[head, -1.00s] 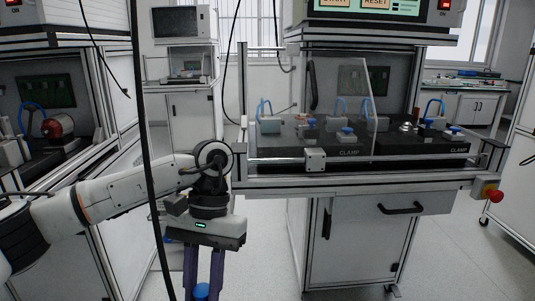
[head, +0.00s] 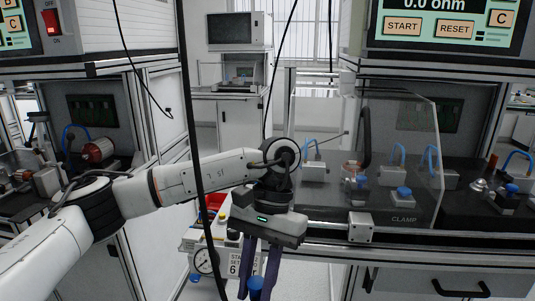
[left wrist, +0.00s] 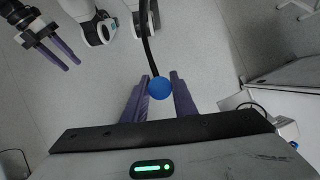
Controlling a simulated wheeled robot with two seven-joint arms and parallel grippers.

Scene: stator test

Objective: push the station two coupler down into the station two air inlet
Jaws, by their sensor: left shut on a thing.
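My left gripper (head: 258,285) is shut on a round blue-topped piece (head: 255,285), probably the coupler, near the bottom edge of the head view. In the left wrist view the blue top (left wrist: 160,88) sits between the purple fingers. A black hose (left wrist: 148,40) runs to its edge; whether it is attached I cannot tell. Left of the gripper in the head view is a pressure unit with a round gauge (head: 205,261) and a "STATION" label (head: 233,263), partly hidden by my arm. I cannot make out the air inlet. My right gripper (left wrist: 73,62) looks open and empty in the left wrist view.
A thick black hose (head: 197,160) hangs across my left arm's view. The test bench with a clear guard (head: 365,150) and clamp block (head: 361,227) stands right of the gripper. Another bench with a red cylinder (head: 97,150) is at left. Open floor (left wrist: 215,50) lies below.

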